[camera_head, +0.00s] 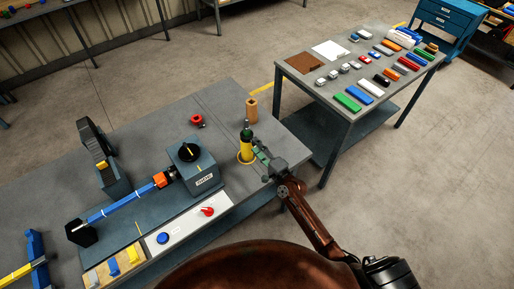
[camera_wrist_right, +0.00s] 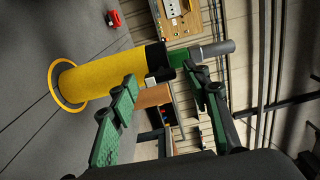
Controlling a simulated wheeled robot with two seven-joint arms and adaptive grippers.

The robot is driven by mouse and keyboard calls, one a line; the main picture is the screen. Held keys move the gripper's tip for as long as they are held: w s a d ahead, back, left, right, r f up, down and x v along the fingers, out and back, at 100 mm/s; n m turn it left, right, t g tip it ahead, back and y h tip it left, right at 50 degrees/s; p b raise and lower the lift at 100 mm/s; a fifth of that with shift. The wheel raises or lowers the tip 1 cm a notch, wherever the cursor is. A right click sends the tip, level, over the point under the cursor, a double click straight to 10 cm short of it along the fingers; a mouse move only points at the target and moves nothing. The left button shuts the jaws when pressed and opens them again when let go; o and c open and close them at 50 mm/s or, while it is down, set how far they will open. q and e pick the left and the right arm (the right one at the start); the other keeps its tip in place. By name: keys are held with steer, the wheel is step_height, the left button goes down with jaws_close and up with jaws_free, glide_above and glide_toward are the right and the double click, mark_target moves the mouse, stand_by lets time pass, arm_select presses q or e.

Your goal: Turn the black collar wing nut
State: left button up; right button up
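A small black part (camera_head: 172,172) sits between an orange block (camera_head: 160,180) and the grey box (camera_head: 204,178); it is too small to tell whether it is the collar wing nut. A black round knob (camera_head: 189,152) with a yellow mark tops that box. My right gripper (camera_head: 260,152) is beside a yellow upright cylinder (camera_head: 245,152) with a dark green and black top. In the right wrist view my gripper's green-padded fingers (camera_wrist_right: 160,80) are apart, near the cylinder (camera_wrist_right: 112,75) and its green and grey top (camera_wrist_right: 182,58). My left gripper is not in view.
A blue rod (camera_head: 115,208) runs from the orange block to a black stand (camera_head: 81,233). A panel with a red knob (camera_head: 208,211) and blue button (camera_head: 162,238) lies in front. A brown cylinder (camera_head: 251,110) and red part (camera_head: 197,119) stand behind.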

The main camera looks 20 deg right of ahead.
steer(key=v, duration=1.2)
stand_by(0.5)
steer(key=s+d+f+n+g+h+b, duration=0.1)
steer(key=s+d+f+n+g+h, duration=0.15)
steer(key=s+f, duration=0.7)
steer(key=s+d+f+n+g+h+b, duration=0.1)
steer(key=s+d+f+n+g, duration=0.2)
steer(key=f, duration=1.4)
steer(key=s+d+f+n+g+h+b, duration=0.15)
steer(key=s+d+f, duration=0.25)
steer(key=f, duration=0.9)
steer(key=s+f+n+g, duration=0.3)
steer(key=s+f, duration=0.3)
steer(key=s, duration=0.6)
steer(key=s+f+n+g+h, duration=0.1)
steer(key=s+f+n+g, duration=0.2)
steer(key=s+f, duration=0.4)
steer(key=s+f+n+g+b, duration=0.1)
steer(key=s+f, duration=0.6)
steer(key=s, duration=1)
steer(key=shift+s+a+f+n+g, duration=0.15)
steer(key=shift+s+f+n+g, duration=0.15)
steer(key=shift+n+g, duration=0.65)
